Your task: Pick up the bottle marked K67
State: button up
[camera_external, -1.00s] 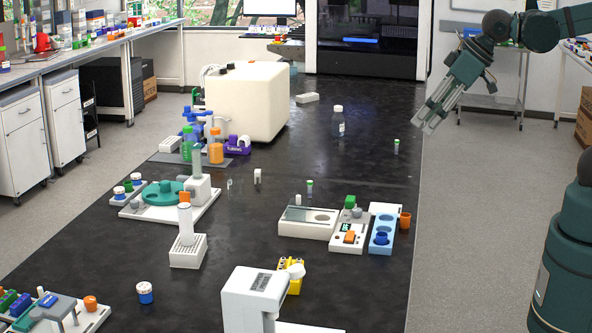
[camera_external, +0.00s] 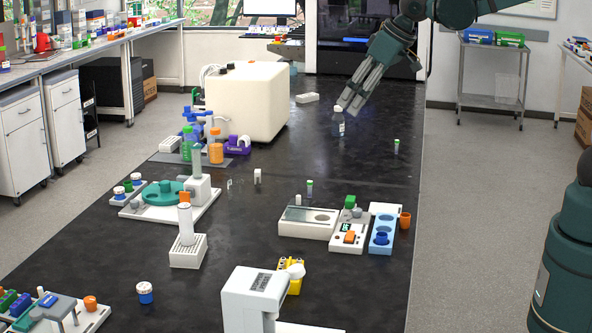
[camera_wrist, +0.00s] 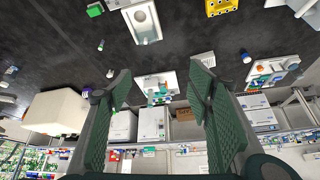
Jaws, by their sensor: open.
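A clear bottle with a pale cap and a white label (camera_external: 338,128) stands upright on the dark bench, right of the big cream box. No K67 mark is readable on it or on anything else. My gripper (camera_external: 347,106) is open and tilted down to the left, its fingertips overlapping the bottle's cap and shoulder in the external view. I cannot tell whether they touch it. In the wrist view the spread fingers (camera_wrist: 160,82) have nothing between them up close, and I cannot make out this bottle there. A green bottle (camera_external: 187,146) and an orange bottle (camera_external: 216,152) stand farther left.
The cream box (camera_external: 248,100) stands left of the bottle. A small green-capped vial (camera_external: 396,146) stands to its right, and a small white block (camera_external: 307,98) lies behind. The bench around the bottle is mostly clear.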

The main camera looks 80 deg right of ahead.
jog(key=w+d+f+m, duration=0.1)
jog(key=w+d+f, duration=0.2)
jog(key=w, duration=0.9)
jog(key=m+g+h, duration=0.1)
jog(key=m+g, duration=0.1)
jog(key=m, duration=0.1)
send_near(235, 175)
jog(key=s+a+r, duration=0.3)
jog(key=s+r, duration=0.1)
jog(key=shift+m+h, duration=0.4)
jog(key=shift+m, duration=0.1)
jog(key=x, duration=0.4)
jog(key=w+x, duration=0.1)
jog(key=x, duration=0.4)
jog(key=w+d+r+x, duration=0.1)
jog(key=x, duration=0.3)
jog(key=shift+w+f, duration=0.15)
jog(key=shift+f, duration=0.25)
jog(key=shift+w+d+f, duration=0.15)
jog(key=shift+d+f, duration=0.05)
jog(key=shift+f, duration=0.15)
jog(key=shift+f, duration=0.15)
jog(key=shift+x, duration=1.2)
jog(key=shift+f, duration=0.1)
jog(key=shift+x, duration=2.5)
